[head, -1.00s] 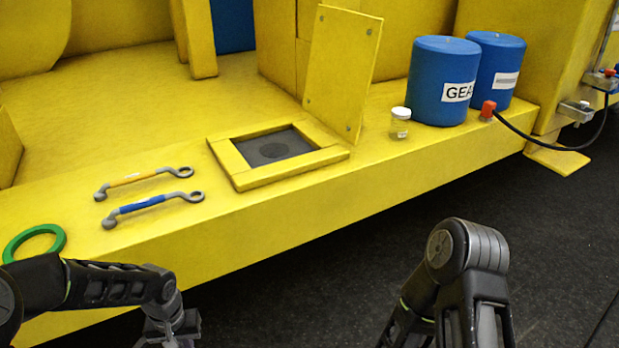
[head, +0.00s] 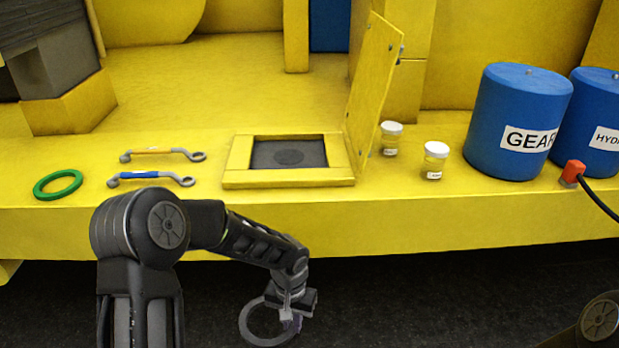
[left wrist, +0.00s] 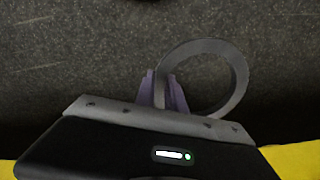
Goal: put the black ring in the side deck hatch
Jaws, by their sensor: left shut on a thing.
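My left gripper (head: 291,322) is shut on the dark grey-black ring (head: 246,326) by its rim, low in front of the yellow deck and over the dark floor. In the left wrist view the ring (left wrist: 240,77) sticks out to the right of the purple-grey fingers (left wrist: 166,92). The side deck hatch (head: 288,152) is a square yellow-framed opening with a dark inside, beyond and above the gripper. Its lid (head: 372,95) stands raised on the right side. The ring is apart from the hatch. My right gripper is not in view.
A green ring (head: 58,184), an orange-handled wrench (head: 163,153) and a blue-handled wrench (head: 150,178) lie left of the hatch. Two small jars (head: 435,160) and blue drums (head: 517,122) stand to the right. The deck's front edge (head: 420,225) lies between the gripper and the hatch.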

